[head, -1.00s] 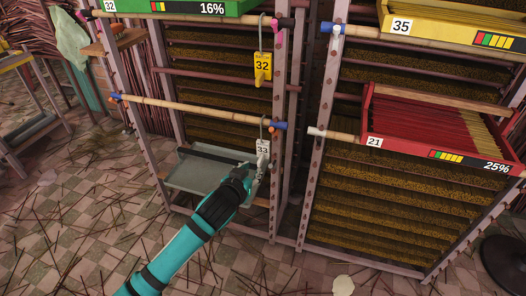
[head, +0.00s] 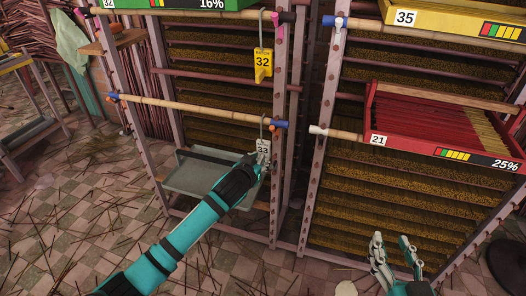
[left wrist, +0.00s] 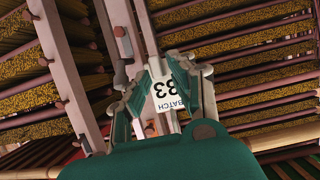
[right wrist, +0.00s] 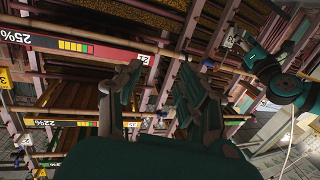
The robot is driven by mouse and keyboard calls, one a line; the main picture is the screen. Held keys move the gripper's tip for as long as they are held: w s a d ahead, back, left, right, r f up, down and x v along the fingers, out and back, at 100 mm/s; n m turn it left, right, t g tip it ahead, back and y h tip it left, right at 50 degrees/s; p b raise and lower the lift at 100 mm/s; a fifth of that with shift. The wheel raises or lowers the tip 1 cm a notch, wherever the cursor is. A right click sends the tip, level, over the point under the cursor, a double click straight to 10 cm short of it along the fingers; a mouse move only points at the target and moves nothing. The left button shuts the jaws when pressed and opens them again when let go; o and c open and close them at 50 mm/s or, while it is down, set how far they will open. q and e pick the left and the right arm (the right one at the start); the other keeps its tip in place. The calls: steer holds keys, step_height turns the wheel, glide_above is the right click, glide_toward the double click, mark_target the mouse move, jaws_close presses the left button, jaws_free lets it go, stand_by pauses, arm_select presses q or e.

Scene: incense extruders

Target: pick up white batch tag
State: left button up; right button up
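The white batch tag (head: 263,146) reads 33 and hangs from a hook below the bamboo rail at the left rack's post. My left gripper (head: 261,163) is at the tag's lower part. In the left wrist view, the tag (left wrist: 170,95) shows between the fingers of my left gripper (left wrist: 168,66), upside down. The fingers are partly spread around it; whether they press on it cannot be told. My right gripper (head: 392,246) is open and empty in front of the right rack; it also shows open in the right wrist view (right wrist: 158,66).
A yellow tag (head: 263,65) marked 32 hangs above. A grey tray (head: 190,182) sits low in the left rack. A red tray (head: 440,152) marked 21 and a yellow tray (head: 450,27) marked 35 project from the right rack. Thin sticks litter the tiled floor.

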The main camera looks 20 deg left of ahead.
mark_target(265, 149)
arm_select(q)
steer(key=shift+w+f, duration=0.1)
steer(key=shift+w, duration=0.15)
jaws_close()
arm_select(e)
steer(key=shift+r+t, duration=0.3)
steer(key=shift+r, duration=0.2)
steer(key=shift+a, duration=0.1)
